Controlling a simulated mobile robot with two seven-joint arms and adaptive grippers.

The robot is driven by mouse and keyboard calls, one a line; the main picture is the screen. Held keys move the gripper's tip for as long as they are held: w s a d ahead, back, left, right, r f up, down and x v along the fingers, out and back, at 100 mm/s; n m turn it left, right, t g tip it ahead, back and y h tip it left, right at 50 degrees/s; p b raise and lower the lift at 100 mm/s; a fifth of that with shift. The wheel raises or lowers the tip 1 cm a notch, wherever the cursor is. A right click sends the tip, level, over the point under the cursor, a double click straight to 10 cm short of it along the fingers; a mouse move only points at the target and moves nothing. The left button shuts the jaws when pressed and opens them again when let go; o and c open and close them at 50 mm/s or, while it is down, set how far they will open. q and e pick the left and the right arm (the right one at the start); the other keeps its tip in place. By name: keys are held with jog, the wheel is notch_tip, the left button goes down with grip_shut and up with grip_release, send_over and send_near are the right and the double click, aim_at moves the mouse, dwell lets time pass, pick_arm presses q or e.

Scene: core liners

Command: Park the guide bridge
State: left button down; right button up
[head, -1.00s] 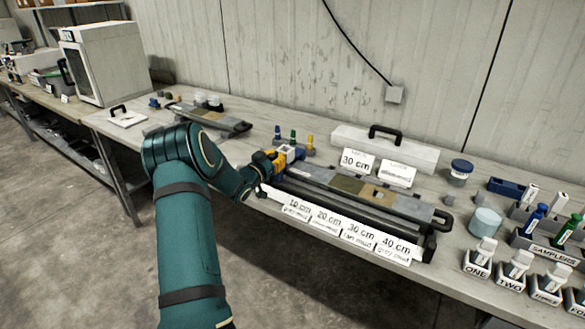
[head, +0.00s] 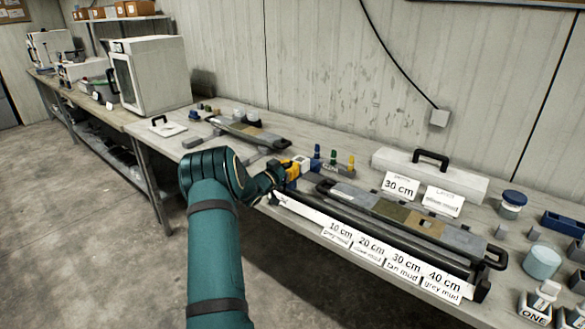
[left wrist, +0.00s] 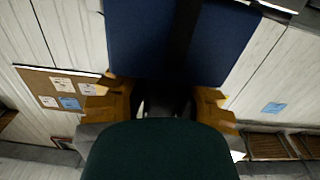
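My left gripper (head: 290,172) has yellow-orange fingers and is closed around a blue-and-white piece (head: 304,163), which I take to be the guide bridge. It is at the left end of the long core tray (head: 372,205) in the head view. In the left wrist view a broad blue face (left wrist: 180,40) fills the top, between and beyond the orange fingers (left wrist: 168,105). The gap between the fingertips is partly hidden by my dark wrist. I cannot tell whether the piece touches the bench. My right gripper is out of view.
Labels from 10 cm to 40 cm (head: 390,262) line the tray's front. Small coloured bottles (head: 333,158) stand just behind the gripper. A second tray (head: 240,130) lies to the left.

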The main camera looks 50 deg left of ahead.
pick_arm(q)
jog(key=shift+s+a+f, duration=0.25)
jog(key=shift+s+f, duration=0.15)
jog(key=c, duration=0.8)
grip_release()
jog(key=shift+s+a+r, duration=0.1)
jog(key=shift+s+r, duration=0.05)
jog(key=shift+s, duration=0.1)
jog(key=shift+w+r, duration=0.15)
jog(key=shift+w, duration=0.1)
jog(key=v, duration=1.2)
jog(key=shift+d, duration=0.2)
